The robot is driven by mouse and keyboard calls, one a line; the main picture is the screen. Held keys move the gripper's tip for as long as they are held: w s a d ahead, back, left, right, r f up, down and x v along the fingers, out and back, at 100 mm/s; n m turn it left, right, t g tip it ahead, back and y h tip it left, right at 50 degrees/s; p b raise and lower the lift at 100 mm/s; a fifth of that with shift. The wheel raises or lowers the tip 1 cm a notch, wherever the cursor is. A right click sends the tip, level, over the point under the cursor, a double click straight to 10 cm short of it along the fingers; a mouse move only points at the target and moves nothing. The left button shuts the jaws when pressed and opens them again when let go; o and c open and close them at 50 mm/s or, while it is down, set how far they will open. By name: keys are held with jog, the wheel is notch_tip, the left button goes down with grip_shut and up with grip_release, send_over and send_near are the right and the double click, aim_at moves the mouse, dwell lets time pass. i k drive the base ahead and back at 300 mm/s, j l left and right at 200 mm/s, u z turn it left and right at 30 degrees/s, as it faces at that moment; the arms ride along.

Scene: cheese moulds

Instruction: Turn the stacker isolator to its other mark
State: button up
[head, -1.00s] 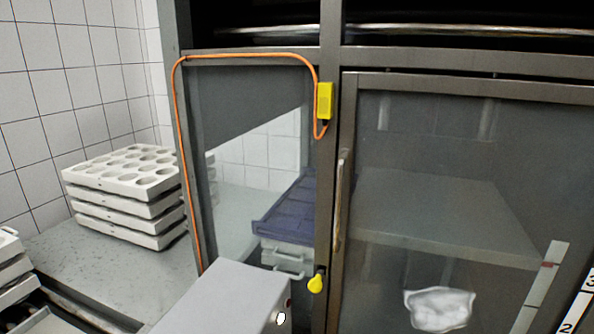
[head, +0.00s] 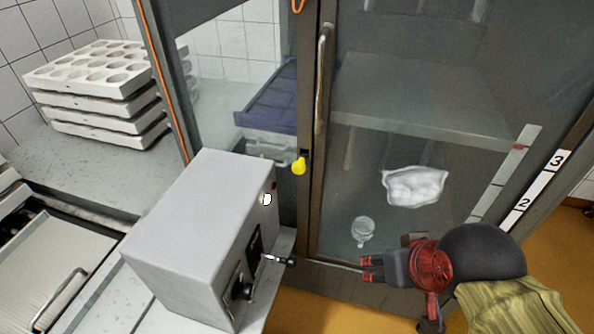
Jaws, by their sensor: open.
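A grey control box (head: 190,225) stands at the lower middle of the head view. Its front face carries a black rotary knob (head: 242,288), a lever with a black ball end (head: 279,260) and a small white knob (head: 267,199). I cannot tell which of these is the stacker isolator, and no marks around them are readable. My gripper (head: 368,266), red and dark grey, is to the right of the box, pointing left toward it. It is open, with nothing seen between its fingers, and appears apart from the lever.
A glazed metal door with a long handle (head: 323,80) is behind my gripper. White moulds (head: 95,95) are stacked at left. A metal tray (head: 50,255) lies at lower left. Orange floor shows at right.

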aim_at(247, 291)
jog(key=u, duration=1.3)
jog(key=k+j+u, duration=0.35)
jog(key=k, duration=0.15)
